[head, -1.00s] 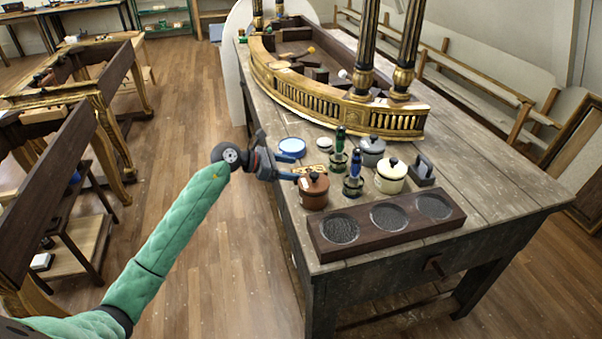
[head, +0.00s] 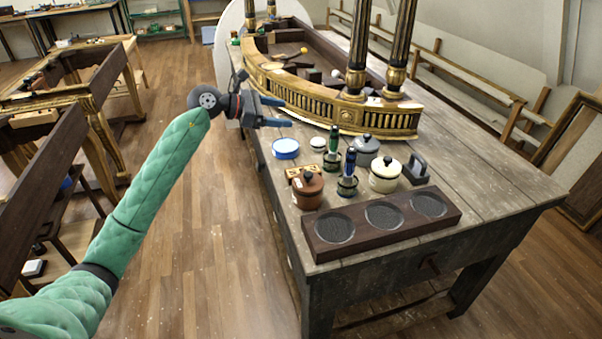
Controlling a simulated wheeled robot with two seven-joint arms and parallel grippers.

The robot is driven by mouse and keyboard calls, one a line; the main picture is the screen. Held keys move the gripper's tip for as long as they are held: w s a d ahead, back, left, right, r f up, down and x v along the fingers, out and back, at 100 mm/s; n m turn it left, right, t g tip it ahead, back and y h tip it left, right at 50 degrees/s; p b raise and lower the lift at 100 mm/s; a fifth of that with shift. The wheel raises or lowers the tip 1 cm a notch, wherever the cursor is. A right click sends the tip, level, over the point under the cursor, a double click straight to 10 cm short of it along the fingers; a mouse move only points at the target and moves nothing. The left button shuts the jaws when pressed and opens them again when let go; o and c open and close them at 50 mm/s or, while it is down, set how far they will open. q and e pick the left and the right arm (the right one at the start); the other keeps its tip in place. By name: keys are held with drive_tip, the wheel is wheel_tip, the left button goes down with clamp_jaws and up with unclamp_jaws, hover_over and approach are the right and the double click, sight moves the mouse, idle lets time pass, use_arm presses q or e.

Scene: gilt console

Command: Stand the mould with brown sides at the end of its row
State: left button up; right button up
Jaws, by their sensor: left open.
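A small block (head: 297,172) with a patterned tan face and brown sides lies on the workbench behind the brown lidded pot (head: 307,191), which hides part of it. It looks like the mould, but it is too small to be sure. I cannot make out a clear row of moulds. My left gripper (head: 284,112) is open and empty, above the bench's left edge, beyond the block and apart from it. Its fingers point right, towards the gilt curved piece. My right gripper is not in view.
The workbench (head: 490,205) also holds a dark tray (head: 420,229) with three round wells, a cream pot (head: 384,175), a grey pot (head: 366,150), two slim tools, and a blue-rimmed dish (head: 286,149). The gilt curved piece (head: 330,112) with columns stands behind. The bench's right side is clear.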

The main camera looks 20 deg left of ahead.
use_arm(q)
drive_tip(key=w+d+r+m, duration=0.2)
drive_tip(key=w+d+r, duration=0.1)
drive_tip(key=d+r, duration=0.4)
drive_tip(key=n+g+y+p, duration=0.1)
drive_tip(key=n+g+y, duration=0.2)
drive_tip(key=g+y, duration=0.55)
hover_over(303, 170)
drive_tip(key=shift+t+y, duration=0.75)
drive_tip(key=f, duration=1.7)
drive_tip(key=shift+a+f, duration=0.25)
drive_tip(key=shift+f, duration=0.15)
drive_tip(key=shift+s+a+n, duration=0.25)
drive_tip(key=shift+s+n, duration=0.1)
drive_tip(key=shift+n, duration=0.05)
drive_tip(key=shift+w+d+f+p, duration=0.15)
drive_tip(key=shift+f+p, duration=0.4)
drive_tip(key=shift+f, duration=0.8)
drive_tip(key=f+p, duration=0.1)
drive_tip(key=f, duration=0.2)
drive_tip(key=f+p, duration=0.1)
drive_tip(key=f, duration=0.1)
drive_tip(key=shift+w+d+f+p, duration=0.1)
drive_tip(key=shift+w+d+p, duration=0.05)
drive_tip(key=shift+d+p, duration=0.15)
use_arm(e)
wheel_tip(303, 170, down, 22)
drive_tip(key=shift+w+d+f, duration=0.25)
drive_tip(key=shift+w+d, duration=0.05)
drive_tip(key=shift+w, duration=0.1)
